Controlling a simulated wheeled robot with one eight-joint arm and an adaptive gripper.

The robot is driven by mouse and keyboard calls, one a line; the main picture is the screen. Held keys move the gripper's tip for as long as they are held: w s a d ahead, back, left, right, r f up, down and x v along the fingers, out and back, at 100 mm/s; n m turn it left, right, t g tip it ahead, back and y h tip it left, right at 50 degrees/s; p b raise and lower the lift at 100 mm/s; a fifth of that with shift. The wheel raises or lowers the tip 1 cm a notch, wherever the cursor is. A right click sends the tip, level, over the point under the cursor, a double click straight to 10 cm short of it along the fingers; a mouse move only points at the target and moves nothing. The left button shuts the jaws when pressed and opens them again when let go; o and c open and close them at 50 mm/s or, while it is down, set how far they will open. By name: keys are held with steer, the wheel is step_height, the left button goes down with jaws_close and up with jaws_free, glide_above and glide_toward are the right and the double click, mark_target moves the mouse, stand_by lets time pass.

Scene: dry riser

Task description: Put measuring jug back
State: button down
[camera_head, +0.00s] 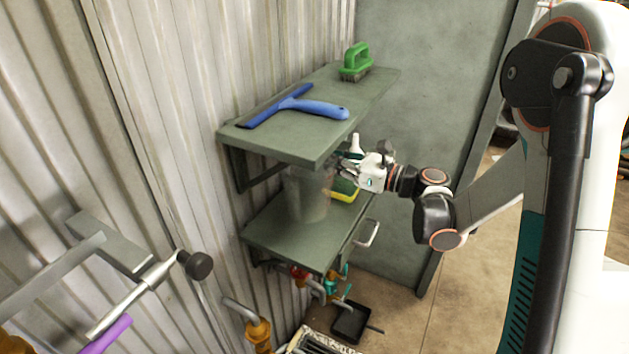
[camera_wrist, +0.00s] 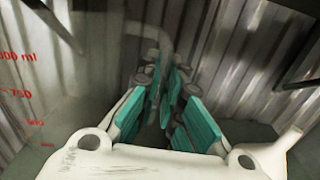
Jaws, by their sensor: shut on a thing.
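The measuring jug (camera_head: 307,196) is clear and looks upright, between the upper and lower shelves of the green-grey wall unit. I cannot tell whether its base touches the lower shelf (camera_head: 290,245). In the wrist view the jug's wall (camera_wrist: 60,95) fills the left side, with red volume marks. My gripper (camera_head: 341,166) reaches in from the right, just under the upper shelf's edge. In the wrist view its teal-padded fingers (camera_wrist: 166,85) are closed together at the jug's handle (camera_wrist: 150,32). The grip itself is partly hidden by the fingers.
The upper shelf (camera_head: 330,128) carries a blue squeegee (camera_head: 315,106) and a green brush (camera_head: 356,62). A yellow-green sponge (camera_head: 345,190) lies right of the jug. Valves and pipes (camera_head: 325,285) sit below the lower shelf.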

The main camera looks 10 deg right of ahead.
steer(key=a+f+b, duration=0.1)
steer(key=f, duration=0.1)
steer(key=w+a+f+b, duration=0.1)
steer(key=f, duration=0.1)
steer(key=w+a+f+b, duration=0.1)
steer(key=f, duration=0.2)
steer(key=shift+a, duration=0.1)
steer(key=shift+f+b, duration=0.15)
steer(key=shift+b, duration=0.15)
steer(key=c, duration=1.8)
jaws_free()
steer(key=shift+o, duration=0.2)
